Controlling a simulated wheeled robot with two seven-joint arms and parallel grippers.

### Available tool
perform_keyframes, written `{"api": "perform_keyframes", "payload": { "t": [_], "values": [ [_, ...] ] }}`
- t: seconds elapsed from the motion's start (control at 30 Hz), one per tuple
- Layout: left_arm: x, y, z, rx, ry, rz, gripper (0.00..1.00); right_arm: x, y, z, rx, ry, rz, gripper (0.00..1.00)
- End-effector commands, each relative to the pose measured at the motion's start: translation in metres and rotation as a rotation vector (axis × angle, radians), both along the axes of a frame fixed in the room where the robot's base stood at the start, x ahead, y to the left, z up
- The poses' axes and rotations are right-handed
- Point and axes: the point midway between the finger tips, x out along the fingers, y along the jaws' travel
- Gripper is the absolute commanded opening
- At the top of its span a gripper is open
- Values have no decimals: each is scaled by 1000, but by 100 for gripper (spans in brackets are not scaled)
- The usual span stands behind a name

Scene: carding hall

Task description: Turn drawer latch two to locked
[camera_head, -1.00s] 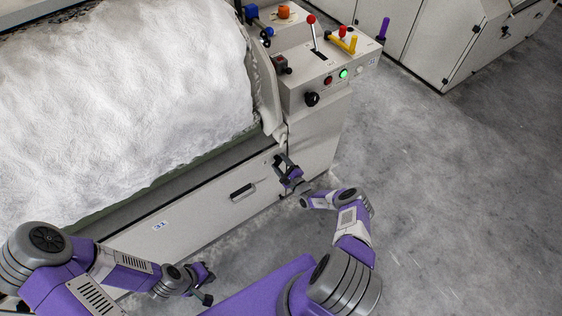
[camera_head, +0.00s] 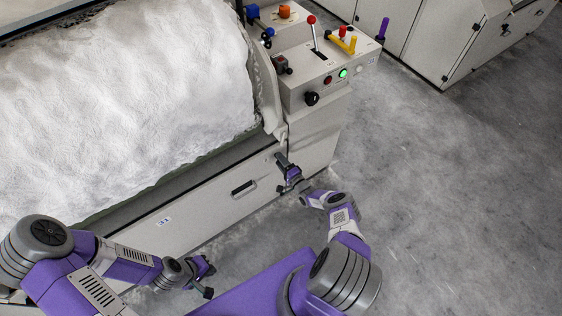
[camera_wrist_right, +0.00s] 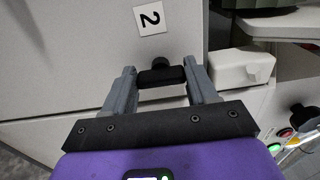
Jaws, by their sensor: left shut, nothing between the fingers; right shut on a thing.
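The drawer latch is a black bar handle (camera_wrist_right: 162,76) on a round black pivot, on a pale panel below a white label marked 2 (camera_wrist_right: 149,18) in the right wrist view. My right gripper (camera_wrist_right: 160,84) is shut on the latch, one finger at each end of the bar. In the head view the right gripper (camera_head: 281,160) is at the right end of the long drawer front (camera_head: 205,205) and hides the latch. My left gripper (camera_head: 209,279) is shut and empty, low in front of the drawer front, touching nothing that I can see.
A control panel (camera_head: 318,72) with a red-topped lever, knobs and a lit green button stands above the right gripper. A dark recessed handle (camera_head: 243,188) is on the drawer front. White fibre (camera_head: 120,100) covers the machine top. Grey floor (camera_head: 440,200) is clear at right.

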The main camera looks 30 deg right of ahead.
Motion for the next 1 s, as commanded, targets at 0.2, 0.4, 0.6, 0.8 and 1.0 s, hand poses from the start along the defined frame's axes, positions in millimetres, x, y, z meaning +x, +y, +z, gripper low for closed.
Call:
{"api": "perform_keyframes", "payload": {
  "t": [0.2, 0.4, 0.6, 0.8, 1.0],
  "values": [
    [0, 0, 1, 0, 0, 0, 0, -1, -1, -1, -29, 1, -2, 27],
    [0, 0, 1, 0, 0, 0, 0, -1, -1, -1, -33, -1, -2, 27],
    [0, 0, 1, 0, 0, 0, 0, -1, -1, -1, -33, -1, -2, 62],
    [0, 0, 1, 0, 0, 0, 0, 0, -1, -1, -31, -1, -1, 83],
    [0, 0, 1, 0, 0, 0, 0, -1, -1, 0, -30, -1, -1, 83]
  ]
}}
